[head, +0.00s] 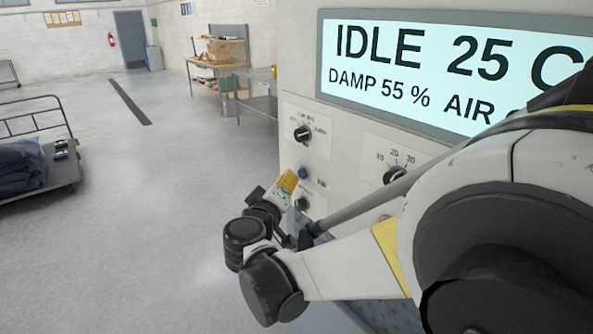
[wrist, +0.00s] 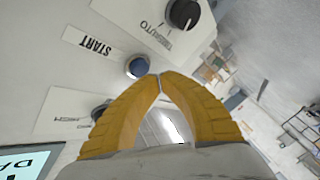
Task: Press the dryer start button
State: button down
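In the head view my gripper (head: 287,182) is in front of the panel, left of and slightly below the button. The display (head: 455,68) reads IDLE, 25 C, DAMP 55 %.
A black knob (head: 302,133) sits above the button and another (head: 301,203) below it. A third knob (head: 394,175) is to the right. A cart with dark bundles (head: 22,165) stands left. The floor (head: 150,220) between is clear.

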jog(key=shift+d, duration=0.1)
dwell(0.6)
jog(key=shift+w+d, duration=0.2)
jog(key=shift+d, duration=0.05)
jog(key=shift+w+d, duration=0.3)
jog(key=shift+d, duration=0.15)
dwell(0.8)
jog(key=shift+s+a, duration=0.1)
jog(key=shift+a, duration=0.05)
jog(key=shift+s+a+b, duration=0.3)
jog(key=shift+s+a, duration=0.1)
jog(key=shift+a, duration=0.2)
jog(key=shift+s+a, duration=0.75)
jog(key=shift+a, duration=0.3)
jog(key=shift+s+a, duration=0.7)
jog(key=shift+a, duration=0.35)
